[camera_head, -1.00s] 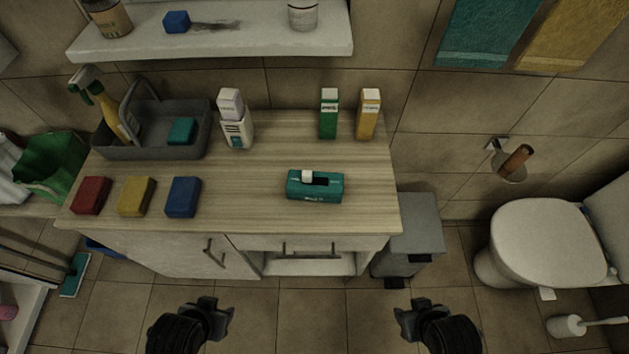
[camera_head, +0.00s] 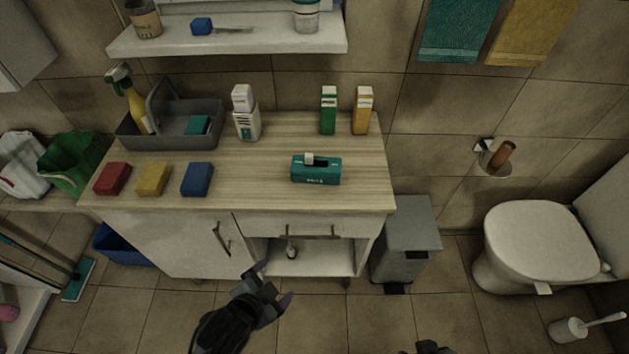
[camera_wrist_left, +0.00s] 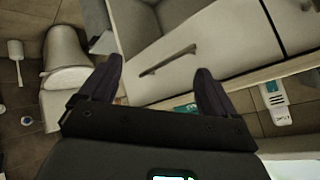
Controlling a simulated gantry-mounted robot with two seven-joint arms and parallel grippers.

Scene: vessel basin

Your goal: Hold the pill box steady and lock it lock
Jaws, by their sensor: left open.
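The teal pill box (camera_head: 318,173) lies on the right part of the wooden countertop. A small white lock piece (camera_head: 309,158) sits on its top, left of middle. My left gripper (camera_head: 275,284) is open and empty in front of the cabinet, below and left of the box and well apart from it. In the left wrist view its two spread fingers (camera_wrist_left: 160,68) frame the drawer front, and a sliver of teal, likely the box (camera_wrist_left: 187,108), shows past the counter edge. My right gripper (camera_head: 432,347) only just shows at the bottom edge, its jaws cut off.
Red (camera_head: 112,179), yellow (camera_head: 153,179) and blue (camera_head: 197,179) blocks line the counter's left front. A grey caddy (camera_head: 165,137), a white bottle (camera_head: 246,118), and green (camera_head: 328,110) and yellow (camera_head: 362,110) cartons stand behind. The counter around the pill box is clear.

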